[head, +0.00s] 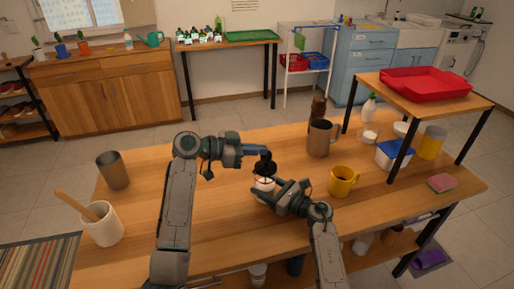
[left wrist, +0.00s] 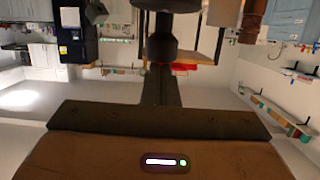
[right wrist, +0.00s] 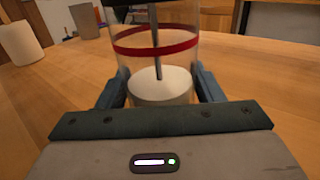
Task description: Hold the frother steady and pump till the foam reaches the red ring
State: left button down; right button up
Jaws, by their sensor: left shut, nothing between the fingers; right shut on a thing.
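The frother (head: 264,184) stands upright on the table, a clear cylinder with a black lid and plunger knob. The right wrist view shows its red ring (right wrist: 155,48), the plunger rod (right wrist: 155,40) and white foam (right wrist: 161,84) low in the glass, below the ring. My right gripper (head: 277,190) is shut around the glass, one finger on each side. My left gripper (head: 264,154) is shut and empty at the top of the frother. In the left wrist view the dark knob (left wrist: 162,46) is at its fingertips; whether they touch is unclear.
A yellow mug (head: 343,182) stands right of the frother, with a brown metal pitcher (head: 320,140) behind. A brown cup (head: 113,170) and a white crock (head: 103,226) with a wooden tool stand at left. A small raised shelf (head: 400,90) bears a red tray (head: 425,84).

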aim_at(273, 167)
pick_arm(q)
jog(key=s+a+r, duration=0.3)
jog(key=a+r, duration=0.3)
jog(key=a, duration=0.3)
jog(key=shift+a+r, duration=0.15)
jog(key=shift+r, duration=0.05)
jog(key=c, duration=1.6)
grip_release()
jog(key=shift+w+f, duration=0.1)
jog(key=shift+w, duration=0.1)
jog(key=o, duration=0.5)
jog(key=w+f+m+g, duration=0.1)
jog(key=w+f+g, duration=0.1)
jog(key=w+d+f+m+g+h, duration=0.1)
jog(key=w+f+g, duration=0.1)
jog(key=w+f+m+g, duration=0.2)
jog(key=f, duration=0.1)
jog(key=shift+d+h, duration=0.2)
jog(key=shift+h, duration=0.1)
jog(key=s+d+m+g, duration=0.1)
jog(key=d, duration=0.3)
jog(key=s+d+f+m+g+h, duration=0.1)
jog(key=d, duration=0.3)
jog(key=s+d+f+g, duration=0.1)
jog(key=d, duration=0.3)
jog(key=shift+d+f+m+g, duration=0.1)
jog(key=shift+d+m+g, duration=0.2)
jog(key=shift+m, duration=0.1)
